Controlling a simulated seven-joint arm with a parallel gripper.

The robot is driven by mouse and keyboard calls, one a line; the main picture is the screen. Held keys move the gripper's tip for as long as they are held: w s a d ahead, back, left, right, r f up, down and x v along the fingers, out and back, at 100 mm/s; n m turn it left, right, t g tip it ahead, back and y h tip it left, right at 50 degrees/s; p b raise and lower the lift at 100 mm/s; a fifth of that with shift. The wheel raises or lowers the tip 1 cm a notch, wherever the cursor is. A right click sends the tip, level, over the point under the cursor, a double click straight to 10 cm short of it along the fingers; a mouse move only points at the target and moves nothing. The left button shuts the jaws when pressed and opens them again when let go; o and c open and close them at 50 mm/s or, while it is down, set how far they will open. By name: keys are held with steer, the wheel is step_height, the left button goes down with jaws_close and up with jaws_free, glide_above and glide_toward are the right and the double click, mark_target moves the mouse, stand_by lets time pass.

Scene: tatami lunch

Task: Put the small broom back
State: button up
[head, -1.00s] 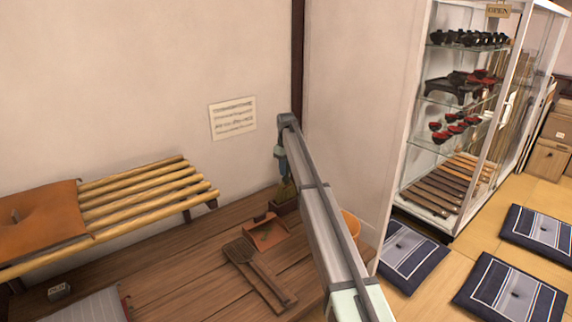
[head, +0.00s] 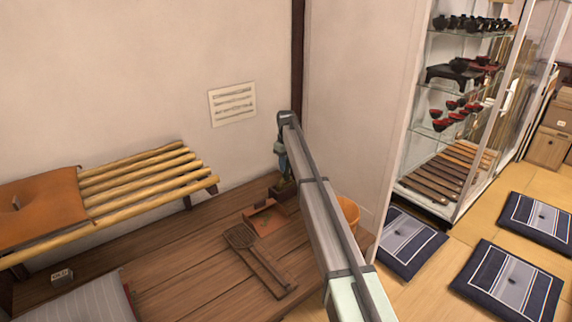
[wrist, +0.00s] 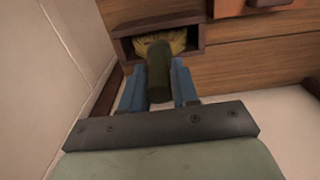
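The small broom has a dark green handle (wrist: 159,75) and yellow bristles that show in the wrist view. Its bristle end is within the outline of a small dark wooden box (wrist: 190,38); I cannot tell whether it rests on the bottom. My gripper (wrist: 159,88) has its blue fingers on either side of the handle, apparently touching it. In the head view my gripper (head: 284,178) is low by the wall, over the box, and the broom is mostly hidden there.
An orange-brown dustpan (head: 262,222) lies beside the box. A flat wooden long-handled tool (head: 258,262) lies in front. An orange bucket (head: 348,212) stands behind my arm at the right. A bamboo bench (head: 150,180) is at the left.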

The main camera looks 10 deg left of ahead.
steer(key=o, duration=0.5)
steer(key=shift+c, duration=0.2)
